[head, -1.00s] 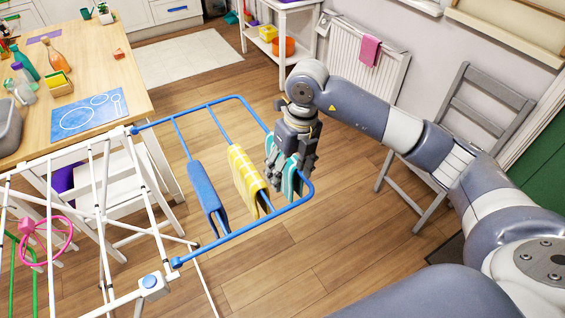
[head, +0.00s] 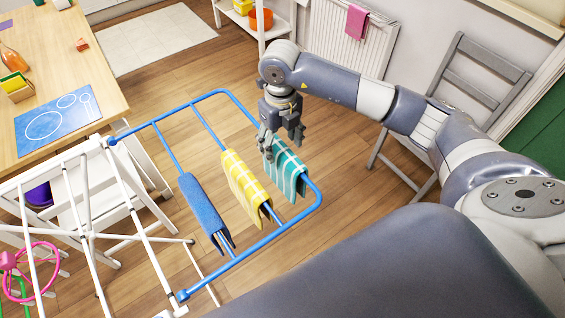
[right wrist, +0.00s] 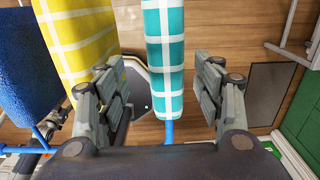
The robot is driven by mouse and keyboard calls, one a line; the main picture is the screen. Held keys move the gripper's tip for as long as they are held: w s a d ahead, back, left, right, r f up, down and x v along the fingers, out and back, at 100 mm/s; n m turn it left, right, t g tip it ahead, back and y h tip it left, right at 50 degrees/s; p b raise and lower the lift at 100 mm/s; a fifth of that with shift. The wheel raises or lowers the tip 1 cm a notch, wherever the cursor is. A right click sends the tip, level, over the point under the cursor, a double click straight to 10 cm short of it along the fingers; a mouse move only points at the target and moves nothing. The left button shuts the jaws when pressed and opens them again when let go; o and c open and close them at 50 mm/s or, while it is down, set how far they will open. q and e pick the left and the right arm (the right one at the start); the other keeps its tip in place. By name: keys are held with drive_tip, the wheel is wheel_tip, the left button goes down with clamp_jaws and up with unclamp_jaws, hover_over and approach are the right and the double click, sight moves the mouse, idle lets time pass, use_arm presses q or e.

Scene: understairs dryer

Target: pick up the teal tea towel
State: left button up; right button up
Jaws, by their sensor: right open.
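The teal tea towel (head: 287,172), with white checks, hangs folded over a blue rail of the drying rack (head: 318,200), nearest the rack's right end in the head view. My right gripper (head: 278,146) is open at the towel's upper-left end in that view. In the right wrist view the towel (right wrist: 164,60) runs between the two spread fingers of the gripper (right wrist: 163,100), with gaps on both sides. The fingers do not appear to pinch it.
A yellow checked towel (head: 246,182) and a blue towel (head: 205,212) hang on neighbouring rails. In the right wrist view the yellow towel (right wrist: 80,35) is close to the left finger. A grey folding chair (head: 450,110) stands at the right, and a wooden table (head: 50,75) at the left.

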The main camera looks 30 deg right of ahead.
sight(284, 150)
drive_tip(key=shift+f, duration=0.65)
drive_tip(key=f, duration=0.1)
drive_tip(key=f+p, duration=0.1)
drive_tip(key=f, duration=0.1)
drive_tip(key=f+p, duration=0.1)
drive_tip(key=shift+d+f, duration=0.2)
drive_tip(key=shift+d, duration=0.2)
drive_tip(key=shift+f, duration=0.4)
drive_tip(key=shift+w, duration=0.1)
drive_tip(key=shift+c, duration=0.6)
use_arm(q)
wheel_tip(284, 150, up, 2)
drive_tip(key=shift+w+r, duration=0.15)
drive_tip(key=shift+r, duration=0.1)
use_arm(e)
clamp_jaws()
